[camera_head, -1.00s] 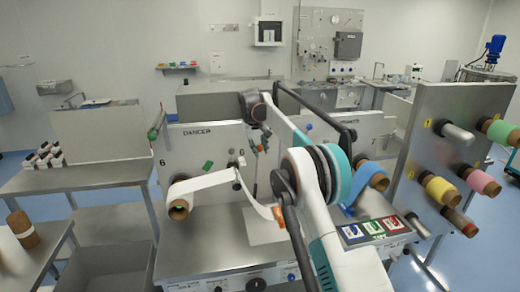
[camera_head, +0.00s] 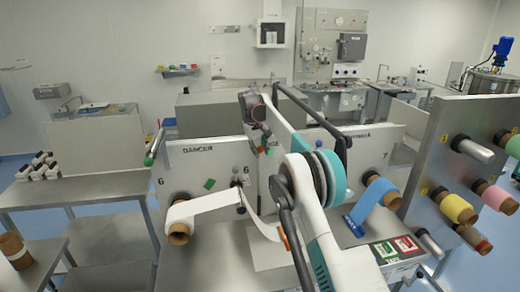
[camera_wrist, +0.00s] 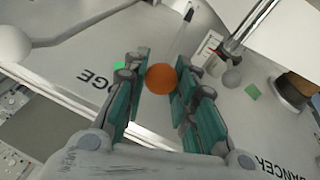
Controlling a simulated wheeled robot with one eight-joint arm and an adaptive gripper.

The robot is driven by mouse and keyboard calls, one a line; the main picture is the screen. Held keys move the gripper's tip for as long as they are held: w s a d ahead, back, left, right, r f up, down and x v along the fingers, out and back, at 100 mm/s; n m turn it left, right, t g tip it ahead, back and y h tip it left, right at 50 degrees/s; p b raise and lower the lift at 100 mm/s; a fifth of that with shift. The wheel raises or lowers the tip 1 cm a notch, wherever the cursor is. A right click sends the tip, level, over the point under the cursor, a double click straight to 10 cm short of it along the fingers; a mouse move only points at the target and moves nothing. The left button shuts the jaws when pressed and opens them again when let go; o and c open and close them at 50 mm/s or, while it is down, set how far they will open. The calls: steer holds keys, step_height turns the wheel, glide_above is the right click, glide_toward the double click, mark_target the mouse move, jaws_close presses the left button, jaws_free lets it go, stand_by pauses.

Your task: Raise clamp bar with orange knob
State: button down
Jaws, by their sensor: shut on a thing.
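The orange knob (camera_wrist: 160,79) shows in the wrist view between the two teal fingers of my gripper (camera_wrist: 159,82), which is shut on it. A thin pale bar (camera_wrist: 181,36) runs up from behind the knob in the wrist view; its join with the knob is hidden. In the head view my own arm crosses the middle of the machine, and I cannot make out the fingers or their grip there.
A white web roll (camera_head: 195,215) sits on the panel marked DANCER (camera_head: 205,178). A blue roll (camera_head: 378,200) lies right of my arm. A side panel (camera_head: 450,150) carries several coloured rolls. A sloping button panel (camera_head: 395,248) is at front right.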

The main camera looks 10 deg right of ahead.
steer(key=shift+w+r, duration=0.15)
steer(key=shift+w, duration=0.1)
steer(key=c, duration=1.7)
jaws_free()
steer(key=o, duration=0.4)
steer(key=shift+w, duration=0.1)
steer(key=shift+w+f, duration=0.1)
steer(key=shift+f, duration=0.15)
steer(key=shift+r, duration=0.15)
steer(key=v, duration=1.2)
steer(key=shift+s, duration=0.2)
